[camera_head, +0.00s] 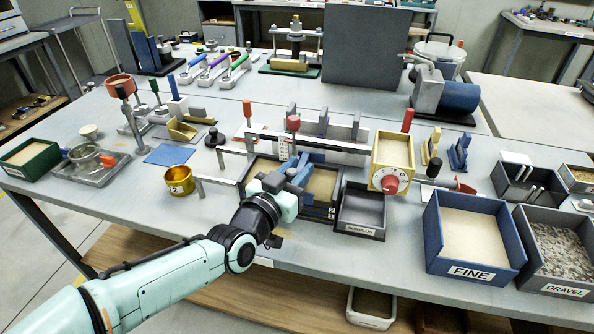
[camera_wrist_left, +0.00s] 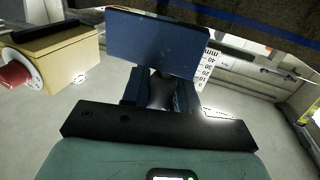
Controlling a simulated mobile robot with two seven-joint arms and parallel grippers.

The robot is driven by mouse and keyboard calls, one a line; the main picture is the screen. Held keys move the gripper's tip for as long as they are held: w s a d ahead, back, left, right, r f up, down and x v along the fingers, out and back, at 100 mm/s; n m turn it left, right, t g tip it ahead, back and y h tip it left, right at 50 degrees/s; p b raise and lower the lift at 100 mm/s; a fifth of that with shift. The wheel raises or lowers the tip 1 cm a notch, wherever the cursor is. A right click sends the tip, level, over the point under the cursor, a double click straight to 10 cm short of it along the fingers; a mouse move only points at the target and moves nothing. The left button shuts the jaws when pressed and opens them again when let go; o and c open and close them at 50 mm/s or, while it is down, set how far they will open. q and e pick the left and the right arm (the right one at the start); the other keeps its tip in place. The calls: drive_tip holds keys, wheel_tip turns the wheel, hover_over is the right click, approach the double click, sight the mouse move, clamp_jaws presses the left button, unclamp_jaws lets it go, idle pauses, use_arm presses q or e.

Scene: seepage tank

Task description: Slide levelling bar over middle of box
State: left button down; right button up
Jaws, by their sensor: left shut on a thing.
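A dark-walled box with sand (camera_head: 322,184) stands mid-table, partly hidden by my left arm. My left gripper (camera_head: 297,172) reaches over its left part. It is shut on a blue piece, which I take for the levelling bar (camera_wrist_left: 157,42); the wrist view shows it as a broad dark-blue plate across the fingers (camera_wrist_left: 160,90). The plate's lower edge and any contact with the sand are hidden. My right gripper is not in view.
A grey surplus tray (camera_head: 361,212) adjoins the box on the right. A yellow dial box (camera_head: 391,152) with a red knob stands above and behind it. A white rail (camera_head: 310,141) crosses behind. A brass cup (camera_head: 179,181) stands to the left; the blue FINE bin (camera_head: 432,224) is right.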

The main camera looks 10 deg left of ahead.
use_arm(q)
drive_tip(key=c, duration=1)
unclamp_jaws()
drive_tip(key=shift+o, duration=0.2)
drive_tip(key=shift+s, duration=0.1)
drive_tip(key=v, duration=1.3)
drive_tip(key=shift+p, duration=0.3)
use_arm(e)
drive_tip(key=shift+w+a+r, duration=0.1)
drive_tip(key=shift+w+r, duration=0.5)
use_arm(q)
drive_tip(key=shift+s, duration=0.1)
